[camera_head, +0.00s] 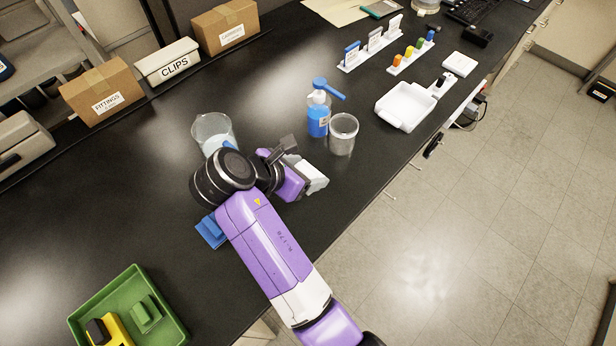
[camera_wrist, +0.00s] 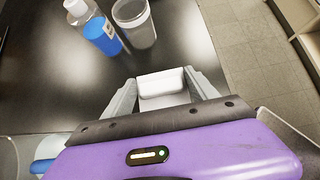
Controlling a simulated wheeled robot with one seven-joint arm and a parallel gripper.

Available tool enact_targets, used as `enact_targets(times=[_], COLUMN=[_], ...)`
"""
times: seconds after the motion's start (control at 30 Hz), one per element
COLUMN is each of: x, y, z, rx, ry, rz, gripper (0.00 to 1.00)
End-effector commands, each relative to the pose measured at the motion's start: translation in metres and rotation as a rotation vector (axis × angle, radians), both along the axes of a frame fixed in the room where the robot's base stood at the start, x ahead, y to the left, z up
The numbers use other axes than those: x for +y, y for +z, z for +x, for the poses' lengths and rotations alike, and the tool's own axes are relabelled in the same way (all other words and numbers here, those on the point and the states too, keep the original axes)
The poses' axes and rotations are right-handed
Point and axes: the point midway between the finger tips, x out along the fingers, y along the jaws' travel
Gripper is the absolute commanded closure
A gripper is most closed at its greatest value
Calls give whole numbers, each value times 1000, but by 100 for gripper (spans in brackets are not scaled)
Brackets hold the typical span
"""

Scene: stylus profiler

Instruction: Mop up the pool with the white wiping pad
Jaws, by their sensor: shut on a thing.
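My gripper (camera_wrist: 161,92) is shut on a white block, which looks like the white wiping pad (camera_wrist: 162,83). In the wrist view the pad sits between the two grey fingertips. In the head view my gripper (camera_head: 309,177) points right over the black bench, near its front edge, and the pad's white end shows at its tip. I cannot tell whether the pad touches the bench. I cannot make out the pool in either view; my arm covers part of the bench.
A blue-liquid bottle (camera_head: 318,118) and a clear jar (camera_head: 343,134) stand just beyond my gripper. A glass beaker (camera_head: 210,128) stands behind my arm. A blue block (camera_head: 209,232) lies left of it. A green tray (camera_head: 165,296) is at lower left, a white tray (camera_head: 404,108) at right.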

Motion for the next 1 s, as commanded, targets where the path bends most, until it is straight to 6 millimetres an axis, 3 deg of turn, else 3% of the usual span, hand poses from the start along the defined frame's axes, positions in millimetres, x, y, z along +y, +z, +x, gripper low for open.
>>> enact_targets(times=[0.23,1.0], x=[4,4], y=[12,13], z=[7,7], rx=[0,0], ry=[-1,-1], rz=[1,-1], gripper=[100,100])
